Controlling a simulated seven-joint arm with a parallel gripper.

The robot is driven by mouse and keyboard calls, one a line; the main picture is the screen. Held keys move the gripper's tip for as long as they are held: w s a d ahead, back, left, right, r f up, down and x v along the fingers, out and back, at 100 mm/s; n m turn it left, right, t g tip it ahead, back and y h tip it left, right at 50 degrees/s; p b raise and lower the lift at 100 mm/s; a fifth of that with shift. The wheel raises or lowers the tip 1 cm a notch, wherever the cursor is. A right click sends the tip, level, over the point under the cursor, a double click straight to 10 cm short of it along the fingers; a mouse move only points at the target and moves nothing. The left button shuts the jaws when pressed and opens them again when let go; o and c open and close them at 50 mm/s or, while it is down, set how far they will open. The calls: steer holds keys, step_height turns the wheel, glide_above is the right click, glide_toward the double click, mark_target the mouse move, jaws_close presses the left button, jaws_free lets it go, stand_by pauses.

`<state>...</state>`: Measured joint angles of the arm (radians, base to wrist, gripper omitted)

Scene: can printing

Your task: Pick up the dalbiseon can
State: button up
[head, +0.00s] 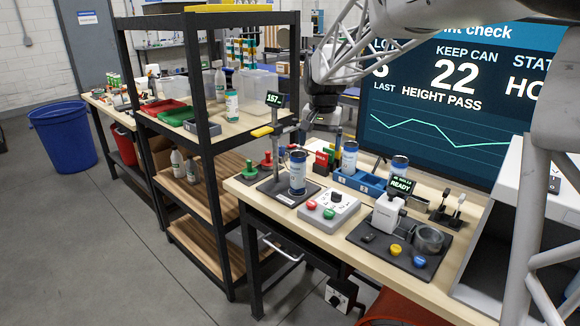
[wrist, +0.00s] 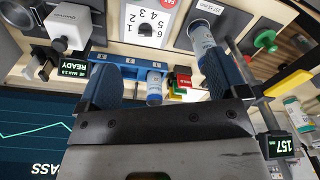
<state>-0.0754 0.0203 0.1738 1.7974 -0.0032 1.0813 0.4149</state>
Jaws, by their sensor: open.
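Three white-and-blue cans show in the head view, their labels too small to read, so I cannot tell which is the dalbiseon can. One can (head: 297,174) stands upright on the height gauge plate and also shows in the wrist view (wrist: 201,38). A second can (head: 349,158) stands at the blue rack and shows in the wrist view (wrist: 154,88) between my fingers in the picture. A third can (head: 399,164) is partly hidden behind the READY display. My gripper (head: 322,119) is open and empty above the back of the bench; its blue fingers (wrist: 157,66) frame the second can without visible contact.
The blue rack (head: 362,182) lies behind a grey button box (head: 328,210). The height gauge display (head: 275,99) reads 157. A printing station with a READY display (head: 401,185) stands to the right. A large screen (head: 440,130) rises behind the bench; a black shelf stands left.

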steer(key=m, duration=0.2)
glide_above(298, 160)
steer(key=w, duration=0.3)
steer(key=shift+g, duration=0.4)
step_height(298, 160, down, 7)
steer(key=shift+s+d+f, duration=0.1)
steer(key=shift+s+f, duration=0.05)
steer(key=shift+f, duration=0.05)
steer(key=shift+f, duration=1.3)
steer(key=shift+f, duration=2.6)
steer(key=c, duration=1.3)
